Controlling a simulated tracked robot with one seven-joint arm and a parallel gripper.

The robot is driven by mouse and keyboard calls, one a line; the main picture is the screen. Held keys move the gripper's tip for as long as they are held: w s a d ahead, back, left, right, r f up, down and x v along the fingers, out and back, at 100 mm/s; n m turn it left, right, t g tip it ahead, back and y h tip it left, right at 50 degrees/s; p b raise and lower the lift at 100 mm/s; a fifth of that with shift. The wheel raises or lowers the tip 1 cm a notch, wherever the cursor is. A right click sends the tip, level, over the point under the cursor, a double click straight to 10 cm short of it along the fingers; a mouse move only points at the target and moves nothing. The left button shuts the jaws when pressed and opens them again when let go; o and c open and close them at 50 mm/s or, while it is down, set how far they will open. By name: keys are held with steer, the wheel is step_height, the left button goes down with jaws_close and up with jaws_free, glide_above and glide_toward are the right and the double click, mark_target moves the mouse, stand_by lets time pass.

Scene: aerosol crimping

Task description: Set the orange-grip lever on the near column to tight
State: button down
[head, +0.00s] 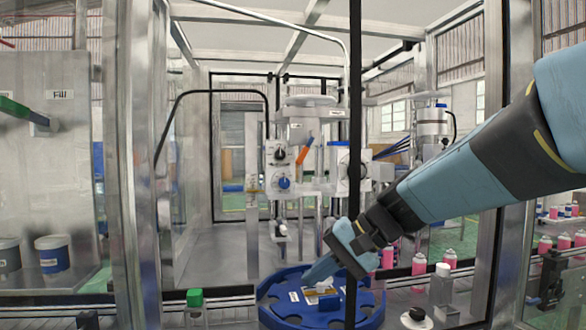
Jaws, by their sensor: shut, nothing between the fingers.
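The orange-grip lever (303,152) is on the machine column behind the frame opening, tilted with its top leaning right. It sits just right of a white panel with a black knob (280,154) and a blue knob (284,183). The position marks by the lever are too small to read. My gripper (318,274) reaches in from the right, low over the blue turntable (275,305). Its fingers are shut with nothing between them. It is below the lever and well apart from it.
Metal frame posts (140,170) stand at left. Pink cans (419,263) line the conveyor at right. A green block (194,297) is on the left conveyor. A green-handled lever (18,109) is far left.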

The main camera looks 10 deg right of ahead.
mark_target(306, 147)
steer(key=w+d+r+m+t+y, duration=0.4)
steer(key=w+r+y, duration=0.25)
steer(key=w, duration=0.55)
steer(key=w+d+r+m+t+h, duration=0.1)
steer(key=w+d+r+m+t, duration=0.4)
steer(key=w+d+t, duration=0.55)
steer(key=w+a+r+g, duration=0.1)
steer(key=w+a+r, duration=0.4)
steer(key=w+a, duration=0.1)
steer(key=shift+a+r, duration=0.25)
steer(key=shift+a, duration=0.5)
